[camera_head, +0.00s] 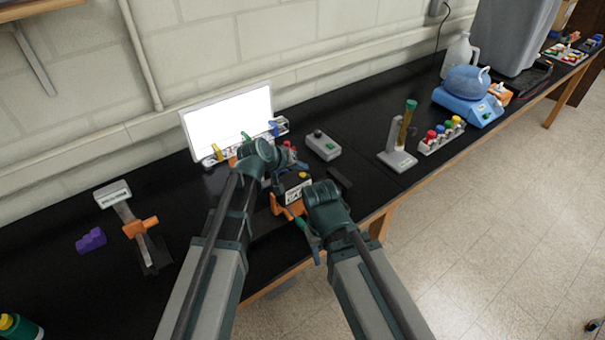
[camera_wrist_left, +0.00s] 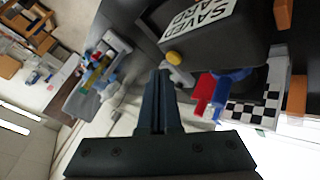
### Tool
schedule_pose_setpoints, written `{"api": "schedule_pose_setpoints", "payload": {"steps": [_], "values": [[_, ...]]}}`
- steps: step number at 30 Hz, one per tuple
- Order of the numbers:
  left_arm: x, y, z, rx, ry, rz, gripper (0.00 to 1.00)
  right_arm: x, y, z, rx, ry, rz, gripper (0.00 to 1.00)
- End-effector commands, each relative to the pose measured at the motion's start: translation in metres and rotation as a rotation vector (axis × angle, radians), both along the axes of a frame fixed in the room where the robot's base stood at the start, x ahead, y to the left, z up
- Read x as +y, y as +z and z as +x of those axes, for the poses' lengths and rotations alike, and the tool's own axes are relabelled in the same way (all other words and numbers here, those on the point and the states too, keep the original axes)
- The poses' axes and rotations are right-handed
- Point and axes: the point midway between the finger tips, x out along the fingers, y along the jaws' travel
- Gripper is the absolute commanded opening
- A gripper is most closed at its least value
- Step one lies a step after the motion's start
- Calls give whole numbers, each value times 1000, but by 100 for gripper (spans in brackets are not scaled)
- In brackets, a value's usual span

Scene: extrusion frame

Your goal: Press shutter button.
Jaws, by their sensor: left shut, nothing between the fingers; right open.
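A dark box-shaped device with a white label (camera_wrist_left: 200,22) reading "SAVED CARD" fills the upper middle of the left wrist view. A small yellow button (camera_wrist_left: 173,57) sits at its near corner; I take this as the shutter button. In the head view the device (camera_head: 298,190) stands between my two grippers. My left gripper (camera_wrist_left: 160,74) is shut and empty, its tips close below the yellow button; contact cannot be told. In the head view my left gripper (camera_head: 278,167) is beside the device, partly hidden by its wrist. My right gripper (camera_head: 309,232) is open, low beside the device near the table's front edge.
A lit white panel (camera_head: 228,122) stands behind the device. A checkered block (camera_wrist_left: 252,110) and red and blue pieces are close to my left fingers.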

Motion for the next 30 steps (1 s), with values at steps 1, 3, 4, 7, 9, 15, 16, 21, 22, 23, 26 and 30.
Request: {"api": "schedule_pose_setpoints", "payload": {"steps": [1,3,4,7,9,15,16,21,22,23,26,30], "values": [[0,3,0,0,0,0,0,0,3,0,0,0,0,50],[0,7,0,0,0,0,0,0,7,0,0,0,0,50],[0,10,0,0,0,0,0,0,9,0,0,0,0,50],[0,19,0,0,0,0,0,0,19,0,0,0,0,50],[0,27,0,0,0,0,0,0,27,0,0,0,0,50],[0,46,0,0,0,0,0,0,46,0,0,0,0,50],[0,48,0,0,0,0,0,0,48,0,0,0,0,50],[0,51,0,0,0,0,0,0,51,0,0,0,0,50],[0,50,0,0,0,0,0,0,50,0,0,0,0,50],[0,50,0,0,0,0,0,0,50,0,0,0,0,50],[0,50,0,0,0,0,0,0,50,0,0,0,0,50],[0,50,0,0,0,0,0,0,50,0,0,0,0,50]]}}
